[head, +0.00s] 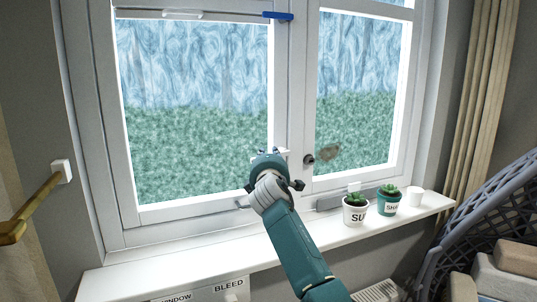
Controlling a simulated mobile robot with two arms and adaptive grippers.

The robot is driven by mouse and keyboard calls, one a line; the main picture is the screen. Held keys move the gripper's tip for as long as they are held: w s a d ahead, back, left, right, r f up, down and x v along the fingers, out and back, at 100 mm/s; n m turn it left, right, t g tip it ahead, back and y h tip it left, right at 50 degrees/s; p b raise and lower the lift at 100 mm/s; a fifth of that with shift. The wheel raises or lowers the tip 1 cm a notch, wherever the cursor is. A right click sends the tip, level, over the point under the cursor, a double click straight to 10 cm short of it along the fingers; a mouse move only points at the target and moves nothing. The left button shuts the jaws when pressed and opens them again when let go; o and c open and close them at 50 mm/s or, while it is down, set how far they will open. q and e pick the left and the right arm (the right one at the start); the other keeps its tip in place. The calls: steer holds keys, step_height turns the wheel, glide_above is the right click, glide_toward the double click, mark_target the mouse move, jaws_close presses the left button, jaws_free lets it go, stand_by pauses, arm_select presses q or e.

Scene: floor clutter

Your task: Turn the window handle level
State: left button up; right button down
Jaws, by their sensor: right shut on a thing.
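The white-framed window (197,212) fills the middle of the head view. My right gripper (270,158), on a teal arm rising from the bottom, is at the lower right of the left sash. It is shut on the window handle; only a small white part of the handle (285,152) shows beside the fingers. The gripper and wrist hide the rest, so I cannot tell the handle's angle. My left gripper is not in view.
A grey basket (450,235) stands right, a brass rail (38,203) left.

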steer(key=shift+r+m+p, duration=0.2)
steer(key=shift+m+p, duration=0.15)
steer(key=shift+m, duration=0.05)
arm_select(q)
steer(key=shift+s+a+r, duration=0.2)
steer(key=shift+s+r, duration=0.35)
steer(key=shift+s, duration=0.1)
arm_select(e)
steer(key=shift+g, duration=0.3)
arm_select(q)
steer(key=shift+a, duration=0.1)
arm_select(e)
steer(key=c, duration=1.5)
jaws_free()
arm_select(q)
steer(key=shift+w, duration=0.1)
arm_select(e)
steer(key=s, duration=1.2)
steer(key=shift+a, duration=0.4)
